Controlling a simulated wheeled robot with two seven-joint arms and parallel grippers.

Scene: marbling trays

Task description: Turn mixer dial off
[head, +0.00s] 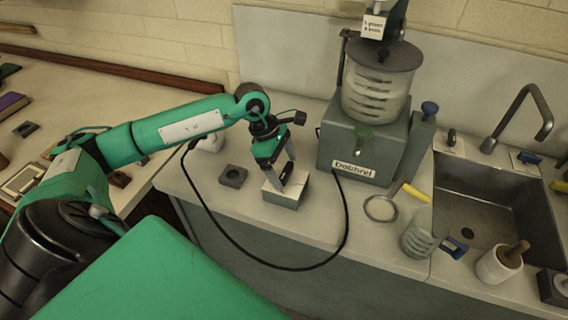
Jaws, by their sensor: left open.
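The mixer (349,145) is a grey machine with a name plate, standing on the counter at the back, with a ribbed clear container (373,98) under a dark lid. My left gripper (281,178) is open and points down, left of the mixer and apart from both knobs. Its fingers are at a small grey box with a pale top (287,192); I cannot tell whether they touch it. My right gripper is not in view.
A black cable (262,265) loops across the counter front. A dark square block (233,176) lies left of the box.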

